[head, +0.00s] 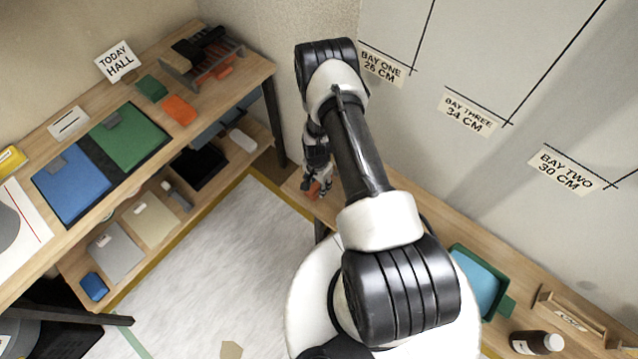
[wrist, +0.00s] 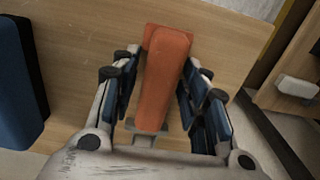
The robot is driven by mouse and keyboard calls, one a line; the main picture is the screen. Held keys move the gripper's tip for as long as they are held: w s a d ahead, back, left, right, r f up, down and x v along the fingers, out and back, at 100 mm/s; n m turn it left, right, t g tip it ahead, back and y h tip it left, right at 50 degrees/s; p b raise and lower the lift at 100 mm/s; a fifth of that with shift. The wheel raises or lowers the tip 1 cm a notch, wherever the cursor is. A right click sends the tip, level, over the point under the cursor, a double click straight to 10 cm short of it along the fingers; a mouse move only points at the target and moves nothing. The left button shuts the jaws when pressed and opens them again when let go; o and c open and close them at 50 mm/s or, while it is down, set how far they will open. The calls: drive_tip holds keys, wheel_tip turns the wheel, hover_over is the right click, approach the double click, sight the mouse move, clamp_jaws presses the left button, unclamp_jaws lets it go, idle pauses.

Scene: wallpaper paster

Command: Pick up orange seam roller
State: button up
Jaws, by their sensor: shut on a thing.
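The orange seam roller (wrist: 163,80) lies between the two fingers of my gripper (wrist: 158,100) in the wrist view, with its long body pointing away from the palm. The fingers are shut on it from both sides. A wooden surface shows behind it; I cannot tell whether the roller touches that surface. In the head view my gripper (head: 316,186) is at the end of the arm, low over the wooden bench by the wall, and only a small orange part of the roller (head: 313,190) shows there.
A dark blue object (wrist: 18,75) lies left of my gripper in the wrist view. A shelf with blue and green pads (head: 128,138) and an orange block (head: 179,109) stands at left. A green tray of blue liquid (head: 478,280) and a brown bottle (head: 537,342) are at right.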

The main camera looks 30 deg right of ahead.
sight(317, 184)
drive_tip(key=shift+r, duration=0.2)
drive_tip(key=shift+r+p, duration=0.2)
drive_tip(key=shift+p, duration=0.35)
wheel_tip(317, 184, up, 20)
drive_tip(key=p, duration=0.4)
drive_tip(key=shift+f+p, duration=0.15)
drive_tip(key=shift+p, duration=0.2)
